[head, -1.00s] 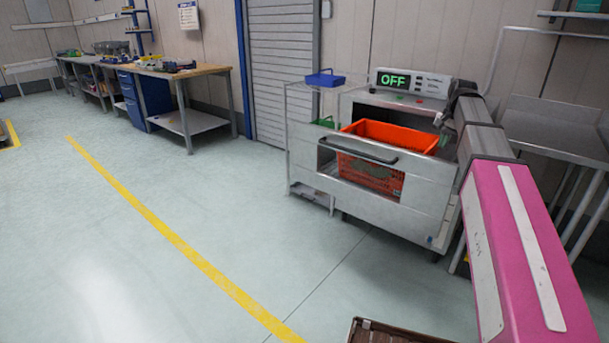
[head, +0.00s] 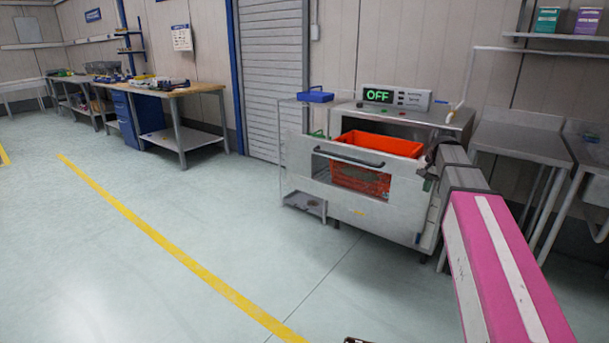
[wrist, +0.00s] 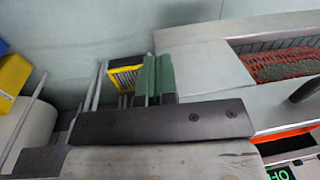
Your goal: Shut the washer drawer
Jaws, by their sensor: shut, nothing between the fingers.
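The washer (head: 458,117) stands at right centre in the head view, with a green OFF display on top. Its drawer (head: 398,215) is pulled out toward me and holds an orange tote (head: 385,144). The dark bar handle (head: 350,157) runs across the drawer front; part of it shows in the wrist view (wrist: 305,90). My gripper (wrist: 155,78) has green fingers that are shut and empty. In the wrist view they lie beside the drawer front (wrist: 200,62). In the head view my gripper is at the drawer's right end, partly hidden by my arm; contact cannot be told.
A blue bin (head: 315,96) sits on a wire-frame stand left of the drawer. A steel table (head: 520,140) stands to the right of the washer. A workbench (head: 180,92) is at the back left. The floor (head: 190,290) in front of the drawer is clear.

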